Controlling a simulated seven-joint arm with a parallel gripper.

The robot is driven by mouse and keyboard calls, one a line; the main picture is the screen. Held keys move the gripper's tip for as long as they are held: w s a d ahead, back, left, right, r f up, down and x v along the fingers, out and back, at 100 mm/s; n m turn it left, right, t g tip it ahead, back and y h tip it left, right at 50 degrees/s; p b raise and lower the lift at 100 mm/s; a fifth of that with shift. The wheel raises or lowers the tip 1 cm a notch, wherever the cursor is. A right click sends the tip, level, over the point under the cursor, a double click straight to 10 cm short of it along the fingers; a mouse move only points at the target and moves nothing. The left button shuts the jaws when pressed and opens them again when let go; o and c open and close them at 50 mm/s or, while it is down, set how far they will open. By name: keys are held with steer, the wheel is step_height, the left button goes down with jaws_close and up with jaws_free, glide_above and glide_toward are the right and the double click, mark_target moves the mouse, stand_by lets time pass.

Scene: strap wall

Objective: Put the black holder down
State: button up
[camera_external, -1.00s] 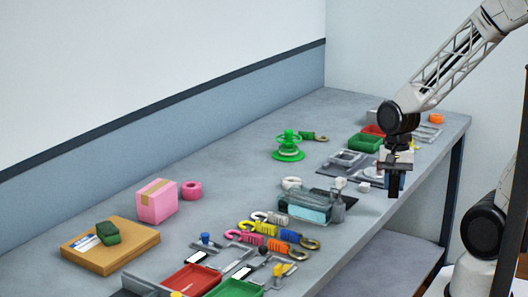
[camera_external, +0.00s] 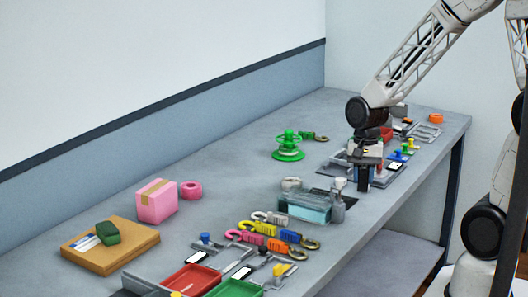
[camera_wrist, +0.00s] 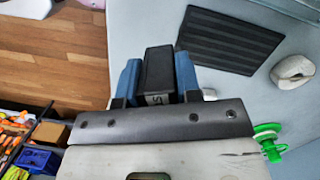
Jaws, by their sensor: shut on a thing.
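My gripper (camera_external: 364,172) hangs over the right part of the grey bench, near its front edge. In the wrist view my gripper (camera_wrist: 157,80) has its two blue fingers shut on the black holder (camera_wrist: 158,66), a dark upright block with a small pale label at its near end. In the external view the black holder (camera_external: 363,180) shows as a dark shape under the wrist. I cannot tell whether it touches the bench.
A ribbed black mat (camera_wrist: 228,40) lies flat beside the gripper, with a white lump (camera_wrist: 293,70) near it. A clear teal box (camera_external: 305,208) and a small bottle (camera_external: 338,203) stand to the left. A green spool (camera_external: 288,147) is further back. The bench's front edge is close.

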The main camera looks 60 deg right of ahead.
steer(key=shift+w+d+f, duration=0.1)
steer(key=shift+w+d, duration=0.05)
steer(key=shift+w, duration=0.9)
steer(key=shift+w+d+f, duration=0.1)
steer(key=shift+w, duration=0.9)
steer(key=shift+w+d+f, duration=0.1)
steer(key=shift+w+d, duration=0.05)
steer(key=shift+w, duration=0.9)
steer(key=shift+f, duration=1.8)
steer(key=shift+f, duration=0.15)
steer(key=o, duration=1)
steer(key=r, duration=0.4)
steer(key=d+r, duration=0.1)
steer(key=r, duration=0.7)
steer(key=shift+w+d+r, duration=0.1)
steer(key=shift+w+d, duration=0.2)
steer(key=shift+d, duration=0.05)
